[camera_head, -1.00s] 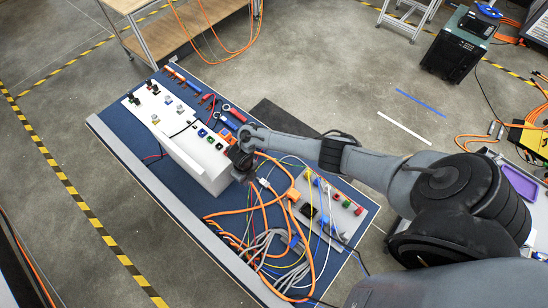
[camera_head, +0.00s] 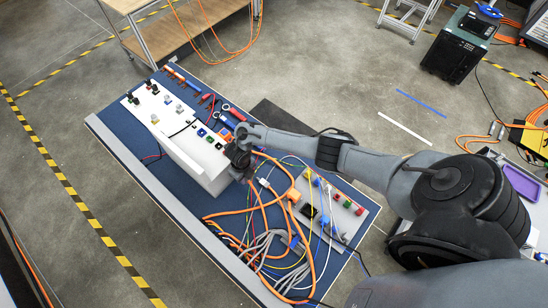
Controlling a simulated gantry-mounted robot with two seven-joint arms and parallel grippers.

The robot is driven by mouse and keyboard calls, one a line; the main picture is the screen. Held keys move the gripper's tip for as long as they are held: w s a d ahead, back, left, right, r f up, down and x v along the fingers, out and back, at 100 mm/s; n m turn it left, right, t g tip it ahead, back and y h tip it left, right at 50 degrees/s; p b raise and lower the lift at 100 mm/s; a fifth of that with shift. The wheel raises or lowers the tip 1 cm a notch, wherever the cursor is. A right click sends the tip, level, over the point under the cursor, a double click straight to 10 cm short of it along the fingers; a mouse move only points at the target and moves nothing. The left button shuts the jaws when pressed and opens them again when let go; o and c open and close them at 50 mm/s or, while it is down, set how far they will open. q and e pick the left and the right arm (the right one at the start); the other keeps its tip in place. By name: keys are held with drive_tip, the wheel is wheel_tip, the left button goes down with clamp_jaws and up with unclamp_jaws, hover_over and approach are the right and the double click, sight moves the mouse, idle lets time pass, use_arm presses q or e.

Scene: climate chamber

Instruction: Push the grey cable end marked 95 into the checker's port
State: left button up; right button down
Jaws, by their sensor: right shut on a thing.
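My right gripper (camera_head: 238,168) is at the right end of the white box (camera_head: 196,158), over the blue-topped table. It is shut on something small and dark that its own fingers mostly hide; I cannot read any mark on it. The grey panel (camera_head: 338,222) with red, green and blue fittings and a black square lies at the table's right. Grey cables (camera_head: 262,245) lie bunched at the table's front right, among orange, yellow and white ones. No number 95 is legible, and I cannot tell which part is the checker's port. My left gripper is not in view.
The blue table (camera_head: 140,165) carries a row of tools (camera_head: 215,110) along its back edge. Orange cables (camera_head: 240,212) loop across its right half. A wooden-shelved bench (camera_head: 190,35) stands behind. My right arm crosses above the table from the right.

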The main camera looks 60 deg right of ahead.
drive_tip(key=shift+w+b, duration=0.35)
idle(0.4)
drive_tip(key=c, duration=0.8)
unclamp_jaws()
